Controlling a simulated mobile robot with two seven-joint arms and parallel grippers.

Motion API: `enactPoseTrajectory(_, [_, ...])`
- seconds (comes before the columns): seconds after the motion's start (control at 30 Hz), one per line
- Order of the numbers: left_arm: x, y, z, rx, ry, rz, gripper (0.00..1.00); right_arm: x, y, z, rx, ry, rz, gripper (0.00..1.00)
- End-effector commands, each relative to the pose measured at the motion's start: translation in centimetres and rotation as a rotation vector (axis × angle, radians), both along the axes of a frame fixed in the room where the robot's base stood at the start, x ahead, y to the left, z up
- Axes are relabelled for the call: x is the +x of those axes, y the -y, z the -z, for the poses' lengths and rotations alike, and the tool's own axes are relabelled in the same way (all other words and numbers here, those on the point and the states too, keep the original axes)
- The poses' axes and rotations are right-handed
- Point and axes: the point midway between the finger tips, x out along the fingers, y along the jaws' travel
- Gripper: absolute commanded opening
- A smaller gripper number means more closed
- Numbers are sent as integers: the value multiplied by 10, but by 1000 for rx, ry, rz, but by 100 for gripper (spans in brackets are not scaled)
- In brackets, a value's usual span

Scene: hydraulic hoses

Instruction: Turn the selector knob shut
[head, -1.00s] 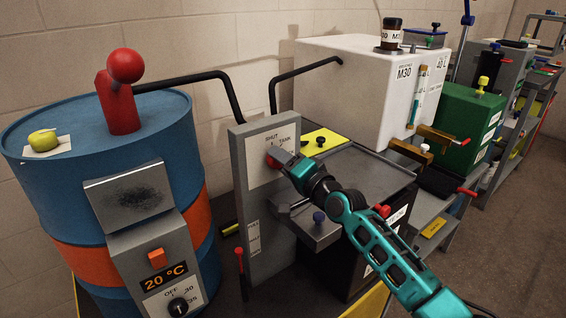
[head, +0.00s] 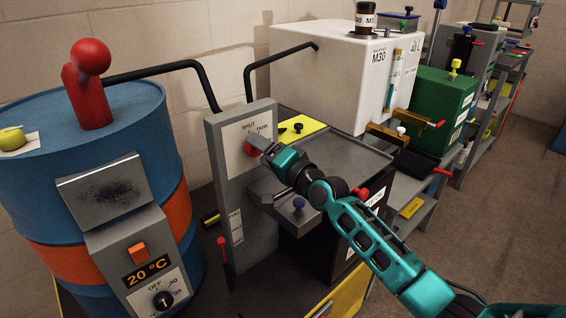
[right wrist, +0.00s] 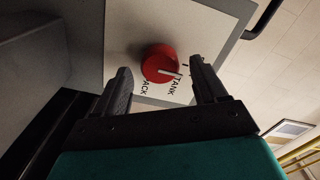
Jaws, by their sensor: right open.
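The red selector knob (head: 250,149) sits on a white label plate (head: 238,132) on the upright grey panel (head: 222,165). The plate reads SHUT and TANK in the head view. The right wrist view shows the knob (right wrist: 158,62) with its white pointer mark towards the word TANK; part of another word, ACK, shows below. My right gripper (head: 263,146) is at the knob and partly covers it. In the right wrist view its fingers (right wrist: 161,66) are apart, one on each side of the knob; I see no contact. My left gripper is out of view.
Black pipes (head: 205,85) run behind the panel. A white tank (head: 330,70) stands behind.

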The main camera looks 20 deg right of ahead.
Motion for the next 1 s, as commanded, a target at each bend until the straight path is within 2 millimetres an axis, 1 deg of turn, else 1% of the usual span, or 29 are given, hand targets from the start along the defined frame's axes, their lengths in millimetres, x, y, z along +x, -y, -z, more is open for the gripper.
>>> enactPoseTrajectory(0.17, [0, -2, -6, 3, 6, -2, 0, -32, 12, 0, -3, -3, 1, 71])
enactPoseTrajectory(0.3, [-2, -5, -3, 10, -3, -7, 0, -59, 22, 0, -2, -4, 0, 71])
enactPoseTrajectory(0.5, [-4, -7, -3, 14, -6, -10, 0, -91, 33, 0, -4, -2, 0, 71])
enactPoseTrajectory(0.7, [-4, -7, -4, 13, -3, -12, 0, -108, 39, 0, -3, -1, 0, 71])
enactPoseTrajectory(1.0, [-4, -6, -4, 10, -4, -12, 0, -111, 40, 0, -1, 0, 0, 71])
